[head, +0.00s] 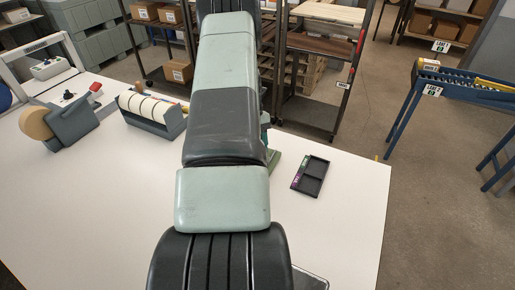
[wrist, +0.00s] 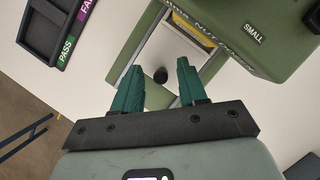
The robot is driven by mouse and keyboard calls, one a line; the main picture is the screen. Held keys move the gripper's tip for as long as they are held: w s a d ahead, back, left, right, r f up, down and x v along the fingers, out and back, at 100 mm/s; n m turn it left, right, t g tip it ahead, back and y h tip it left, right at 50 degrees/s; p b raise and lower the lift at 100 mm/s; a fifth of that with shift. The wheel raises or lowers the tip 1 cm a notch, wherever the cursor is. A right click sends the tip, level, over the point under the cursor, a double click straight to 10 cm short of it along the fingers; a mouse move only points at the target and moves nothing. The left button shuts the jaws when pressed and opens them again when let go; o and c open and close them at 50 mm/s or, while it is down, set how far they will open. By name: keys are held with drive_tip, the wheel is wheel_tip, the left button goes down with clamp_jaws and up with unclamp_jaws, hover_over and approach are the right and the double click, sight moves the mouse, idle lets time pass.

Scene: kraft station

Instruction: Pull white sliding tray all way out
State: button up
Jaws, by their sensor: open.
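A round black knob (wrist: 160,75) is at the tray's near end. My gripper (wrist: 160,66) has green fingers and is open. The knob appears between the two fingers in the picture; I see no contact, and cannot tell the height gap. In the head view, my arm hides the gripper, the tray and most of the green device (head: 275,160).
A black two-compartment bin (head: 311,177) with PASS and FAIL labels lies on the white table (head: 345,215), right of the device; it also shows in the wrist view (wrist: 48,28). A grey roll dispenser (head: 155,115) and a tape dispenser (head: 60,122) stand on the left.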

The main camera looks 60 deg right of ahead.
drive_tip(key=shift+s+a+f, duration=0.1)
drive_tip(key=shift+a+f, duration=0.05)
drive_tip(key=shift+f, duration=0.35)
clamp_jaws()
